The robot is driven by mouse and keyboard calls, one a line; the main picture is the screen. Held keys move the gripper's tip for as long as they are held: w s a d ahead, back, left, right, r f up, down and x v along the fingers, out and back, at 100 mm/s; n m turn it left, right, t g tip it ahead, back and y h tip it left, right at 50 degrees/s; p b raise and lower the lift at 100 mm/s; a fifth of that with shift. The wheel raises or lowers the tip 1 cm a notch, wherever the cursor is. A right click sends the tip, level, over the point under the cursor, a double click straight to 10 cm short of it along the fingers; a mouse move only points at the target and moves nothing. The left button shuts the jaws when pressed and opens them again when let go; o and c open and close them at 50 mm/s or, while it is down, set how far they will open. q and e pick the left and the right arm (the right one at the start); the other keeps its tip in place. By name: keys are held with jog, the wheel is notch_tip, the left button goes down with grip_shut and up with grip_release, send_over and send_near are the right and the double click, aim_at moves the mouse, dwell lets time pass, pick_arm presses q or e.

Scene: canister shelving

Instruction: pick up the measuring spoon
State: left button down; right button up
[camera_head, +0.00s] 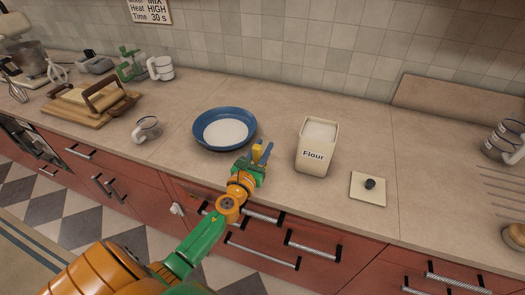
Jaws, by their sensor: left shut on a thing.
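My left gripper (262,152) is over the counter, between the blue bowl and the flour canister. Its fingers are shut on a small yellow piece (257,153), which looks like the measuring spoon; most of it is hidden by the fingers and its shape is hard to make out. The blue bowl (202,141) holds white powder and is just left of and behind the gripper. The white flour canister (312,160), labelled "Flour", stands open and upright to the right of the gripper. My right gripper does not show.
A square lid with a dark knob (369,187) lies flat right of the canister. The counter behind the canister is clear.

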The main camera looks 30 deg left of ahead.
aim_at(256, 145)
pick_arm(q)
jog(key=s+r+p, duration=0.1)
jog(key=r, duration=0.1)
jog(key=s+r+p, duration=0.2)
jog(key=s+r, duration=0.1)
jog(key=shift+d+r, duration=0.25)
jog(key=shift+r, duration=0.1)
jog(key=s+d+r, duration=0.1)
jog(key=s+r, duration=0.3)
jog(key=s, duration=0.6)
jog(key=shift+r+b, duration=0.15)
jog(key=shift+b, duration=0.3)
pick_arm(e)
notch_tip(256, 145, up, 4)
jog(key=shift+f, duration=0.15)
